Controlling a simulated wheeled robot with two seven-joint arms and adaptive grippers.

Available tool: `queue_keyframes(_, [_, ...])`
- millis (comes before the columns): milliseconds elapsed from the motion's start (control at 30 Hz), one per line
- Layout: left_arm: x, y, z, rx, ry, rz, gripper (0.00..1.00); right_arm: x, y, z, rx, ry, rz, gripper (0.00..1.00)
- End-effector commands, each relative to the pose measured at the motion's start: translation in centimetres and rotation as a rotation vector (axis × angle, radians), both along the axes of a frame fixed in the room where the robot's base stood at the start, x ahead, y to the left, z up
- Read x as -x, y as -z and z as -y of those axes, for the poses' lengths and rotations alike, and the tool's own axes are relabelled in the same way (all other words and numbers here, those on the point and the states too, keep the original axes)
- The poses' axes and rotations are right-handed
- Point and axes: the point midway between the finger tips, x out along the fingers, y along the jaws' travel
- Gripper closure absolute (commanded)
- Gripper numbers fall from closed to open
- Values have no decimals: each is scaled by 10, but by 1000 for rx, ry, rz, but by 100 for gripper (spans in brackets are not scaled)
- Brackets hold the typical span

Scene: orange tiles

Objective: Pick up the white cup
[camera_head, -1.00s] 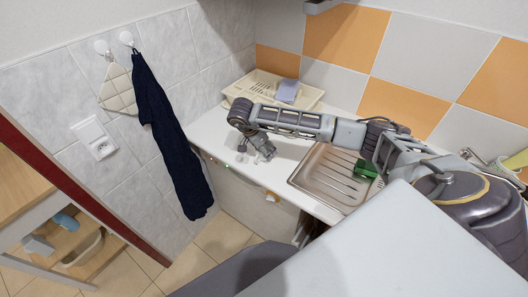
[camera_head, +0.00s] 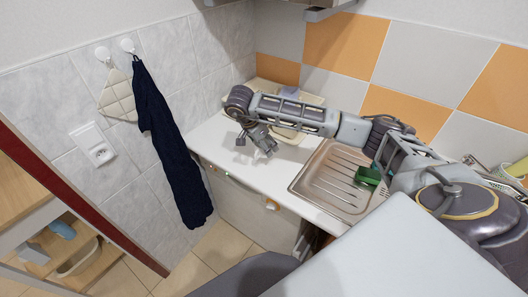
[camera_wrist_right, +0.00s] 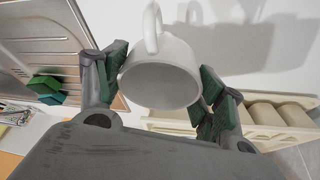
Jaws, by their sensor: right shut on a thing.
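The white cup (camera_wrist_right: 160,75) shows in the right wrist view, with its open mouth facing the camera and its handle at the top. My right gripper (camera_wrist_right: 163,78) is shut on the cup, with its green-padded fingers on either side of the cup's wall. In the head view my right gripper (camera_head: 258,142) is over the white counter, left of the sink. The cup is hard to make out there behind the fingers. My left gripper is not in view.
The steel sink drainer (camera_head: 325,187) lies right of the gripper, with a green box-like item (camera_head: 368,175) on it. A cream dish rack (camera_head: 290,131) stands behind the arm. A dark towel (camera_head: 172,145) hangs at the left wall. The white counter (camera_head: 225,150) has free room.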

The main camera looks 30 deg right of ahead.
Motion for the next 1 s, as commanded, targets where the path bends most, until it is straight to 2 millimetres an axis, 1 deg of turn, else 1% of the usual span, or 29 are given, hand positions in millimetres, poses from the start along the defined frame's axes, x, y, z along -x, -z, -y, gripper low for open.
queue_keyframes(33, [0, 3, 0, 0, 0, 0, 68, -1, -7, 0, 1, 0, 3, 59])
queue_keyframes(200, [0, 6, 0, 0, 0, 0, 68, 0, -26, 0, 1, -1, 2, 59])
queue_keyframes(400, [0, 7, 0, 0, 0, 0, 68, 0, -38, 0, 1, 0, 1, 59])
queue_keyframes(900, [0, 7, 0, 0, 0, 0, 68, 0, -39, 0, 0, 0, 0, 59])
queue_keyframes(1000, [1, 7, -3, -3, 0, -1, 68, 0, -39, 0, 0, 1, 0, 59])
